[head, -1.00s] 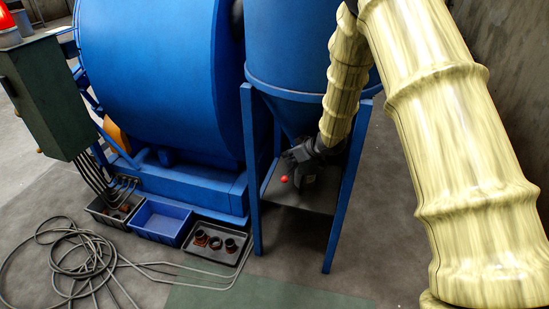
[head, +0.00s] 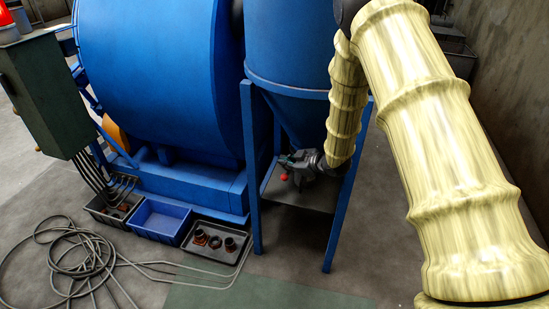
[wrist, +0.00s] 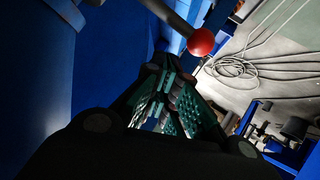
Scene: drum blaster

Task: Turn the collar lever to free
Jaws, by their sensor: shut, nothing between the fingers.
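The collar lever shows as a grey rod (wrist: 168,13) with a red ball knob (wrist: 201,42) in the wrist view. The red knob (head: 284,177) also shows in the head view, under the blue hopper and between its legs. My gripper (head: 285,160) is just above the knob there, pointing left. In the wrist view my gripper (wrist: 165,92) is shut and empty, its green pads close together. The knob appears just beyond the fingertips, up and right; I cannot tell whether they touch. The collar itself is hidden behind my gripper and wrist.
Blue hopper legs (head: 252,165) stand close on both sides, with a grey plate (head: 300,196) below. A blue drum (head: 160,80) is at left. The floor in front is open.

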